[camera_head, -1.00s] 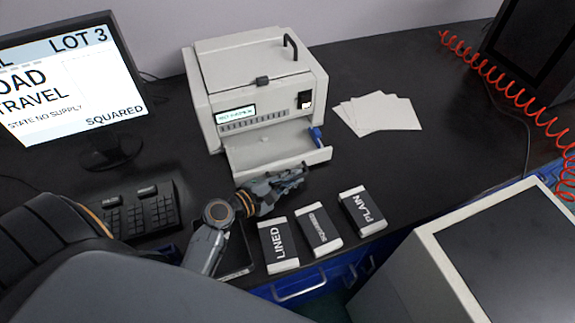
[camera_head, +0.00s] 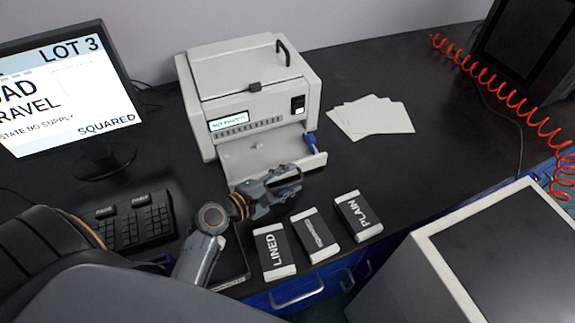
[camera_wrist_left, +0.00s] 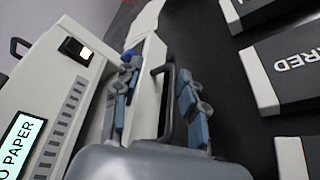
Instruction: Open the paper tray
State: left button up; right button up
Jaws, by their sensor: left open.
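The paper tray (camera_head: 262,158) is a pale flat drawer that sticks out from the front of the light grey printer (camera_head: 250,95). In the left wrist view its front panel (camera_wrist_left: 146,85) carries a dark bar handle (camera_wrist_left: 168,105). My left gripper (camera_head: 290,181) is open at the tray's front. In the left wrist view the gripper (camera_wrist_left: 157,82) has one finger on the inner side of the front panel and one beyond the handle, with gaps between. Whether a finger touches the panel is unclear. My right gripper is not in view.
Three packs, LINED (camera_head: 273,250), SQUARED (camera_head: 315,235) and PLAIN (camera_head: 359,215), lie just in front of the tray. Loose white sheets (camera_head: 372,116) lie right of the printer. A keyboard (camera_head: 130,222) and a monitor (camera_head: 70,90) stand left.

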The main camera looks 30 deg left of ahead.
pick_arm(q)
notch_tip(320, 180, up, 8)
jog(key=shift+w+a+f, duration=0.1)
jog(key=shift+f, duration=0.05)
